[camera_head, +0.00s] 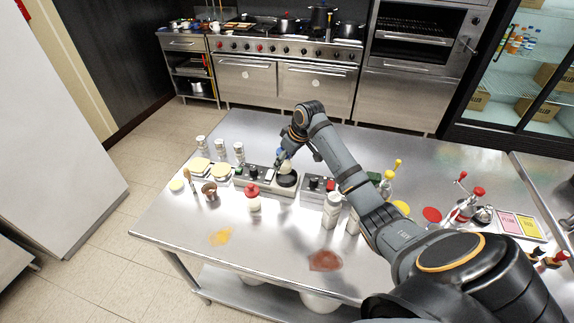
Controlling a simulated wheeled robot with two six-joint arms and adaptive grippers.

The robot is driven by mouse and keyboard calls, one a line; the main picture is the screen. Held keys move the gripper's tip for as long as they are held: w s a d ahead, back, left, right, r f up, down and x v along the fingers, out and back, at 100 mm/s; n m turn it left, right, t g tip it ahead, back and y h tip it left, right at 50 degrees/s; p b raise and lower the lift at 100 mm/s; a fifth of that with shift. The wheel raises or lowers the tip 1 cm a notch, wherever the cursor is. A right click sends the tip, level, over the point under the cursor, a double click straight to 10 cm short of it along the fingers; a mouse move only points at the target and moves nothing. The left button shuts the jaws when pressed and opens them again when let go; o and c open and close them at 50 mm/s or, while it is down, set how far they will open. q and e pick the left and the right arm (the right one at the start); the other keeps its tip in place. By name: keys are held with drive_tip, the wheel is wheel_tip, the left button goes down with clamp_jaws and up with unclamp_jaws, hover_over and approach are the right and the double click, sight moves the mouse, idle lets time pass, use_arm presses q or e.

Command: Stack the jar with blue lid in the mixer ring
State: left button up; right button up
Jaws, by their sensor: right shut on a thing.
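The jar with the blue lid (286,166) is at the tip of my right gripper (281,156), which is shut on it. Only a little of its pale body and blue lid shows past the fingers. It is right at the black mixer ring (287,180), which sits on a grey unit with knobs at the middle of the steel table. I cannot tell whether the jar touches the ring or is just above it. My left gripper is not in view.
A red-capped bottle (253,199) stands in front of the unit. White bottles (332,210) stand near my right arm. Shakers (239,152) and stacked pale rounds (200,168) are at the left. A yellow stain (220,237) and a red stain (324,260) mark the otherwise clear front.

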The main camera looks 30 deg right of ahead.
sight(287, 168)
drive_tip(key=f+p, duration=0.1)
drive_tip(key=d+f, duration=0.1)
drive_tip(key=f, duration=0.1)
drive_tip(key=shift+s+f+p, duration=0.1)
drive_tip(key=shift+f+p, duration=0.05)
drive_tip(key=shift+p, duration=0.2)
drive_tip(key=shift+f, duration=0.35)
drive_tip(key=shift+a, duration=0.1)
drive_tip(key=shift+f, duration=0.2)
drive_tip(key=o, duration=1.4)
